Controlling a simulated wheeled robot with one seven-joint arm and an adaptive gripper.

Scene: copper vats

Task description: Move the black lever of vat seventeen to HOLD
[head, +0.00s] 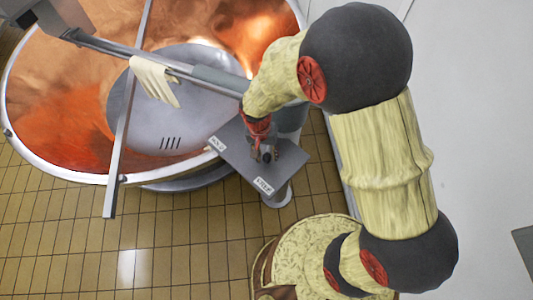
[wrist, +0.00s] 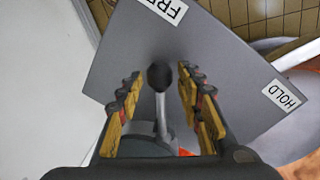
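A lever with a round black knob (wrist: 160,76) and a grey stem rises from a grey plate (wrist: 235,85). In the wrist view the knob lies between the two fingers of my gripper (wrist: 159,95), with a gap on each side. The gripper is open. The plate carries a FREE label (wrist: 165,8) at the top and a HOLD label (wrist: 283,95) at the right. In the head view my gripper (head: 262,145) is over the plate (head: 240,155) and partly hides the lever. The HOLD label (head: 217,143) is at the plate's left. No vat number is readable.
A large copper vat (head: 60,60) with a steel rim is beside the plate at the left. A bar crosses it, and a pale glove (head: 155,80) hangs over a grey beam. Tiled floor (head: 130,240) lies in front. A pale wall surface (head: 480,100) is at the right.

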